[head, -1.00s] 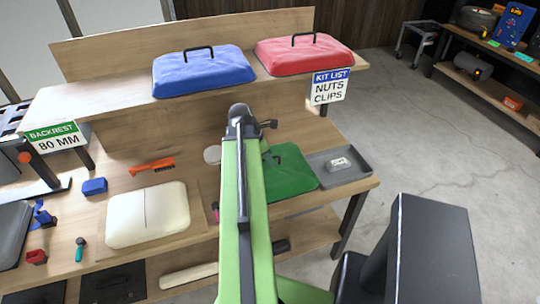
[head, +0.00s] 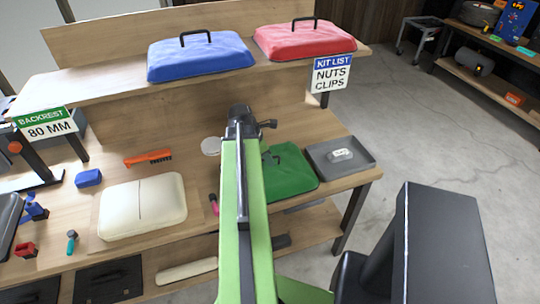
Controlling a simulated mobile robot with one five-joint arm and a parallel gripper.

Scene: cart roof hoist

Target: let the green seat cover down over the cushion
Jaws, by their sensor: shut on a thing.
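The green seat cover (head: 291,172), with a dark handle on top, shows right of my green arm in the head view. My arm hides its left part. My gripper's fingertips are hidden behind my arm, at the handle. The cover keeps its place in the picture beside my arm while the bench shifts, so it is held. Its height above the bench is hard to judge. The cream cushion (head: 142,207) lies on a wooden board on the bench, left of my arm and apart from the cover.
A grey tray (head: 365,165) with a small labelled item stands right of the cover. Blue (head: 200,62) and red (head: 303,42) covers lie on the upper shelf. An orange brush (head: 148,158) and a blue block (head: 88,178) lie behind and left of the cushion. Open floor is at right.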

